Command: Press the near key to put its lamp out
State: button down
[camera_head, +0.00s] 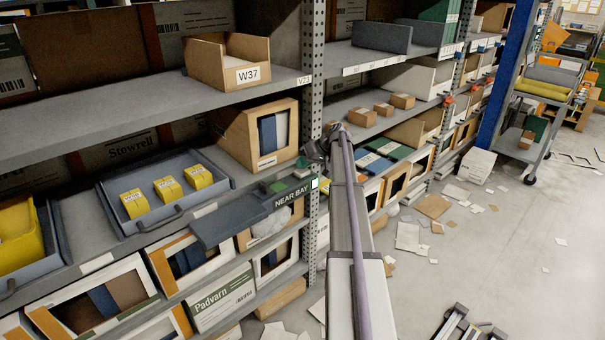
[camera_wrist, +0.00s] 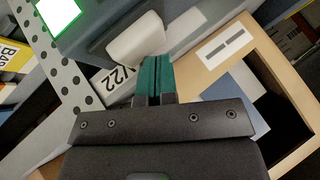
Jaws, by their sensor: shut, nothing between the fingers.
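A dark sign reading "NEAR BAY" (camera_head: 292,196) is at the shelf edge beside the post in the head view. A white square with a green border (camera_head: 315,183) is at its right end; a similar one shows in the wrist view (camera_wrist: 58,12). Small green parts (camera_head: 277,187) sit above the sign; I cannot tell whether one is the near key or its lamp. In the wrist view my gripper (camera_wrist: 153,60) has its teal fingers shut and empty. Their tips are close to a rounded white piece (camera_wrist: 135,38); contact is unclear. The fingers are not clear in the head view.
A perforated post (camera_head: 312,60) stands close to my arm. A dark flat ledge (camera_head: 230,222) juts out left of the sign. A cardboard bin (camera_head: 262,138) stands behind it. A grey tray (camera_head: 110,205) holds yellow boxes. Papers litter the open floor at right.

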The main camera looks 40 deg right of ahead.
jog(key=shift+r+p, duration=0.95)
jog(key=shift+p, duration=0.1)
jog(key=shift+r, duration=0.1)
notch_tip(320, 180, up, 6)
jog(key=p, duration=0.6)
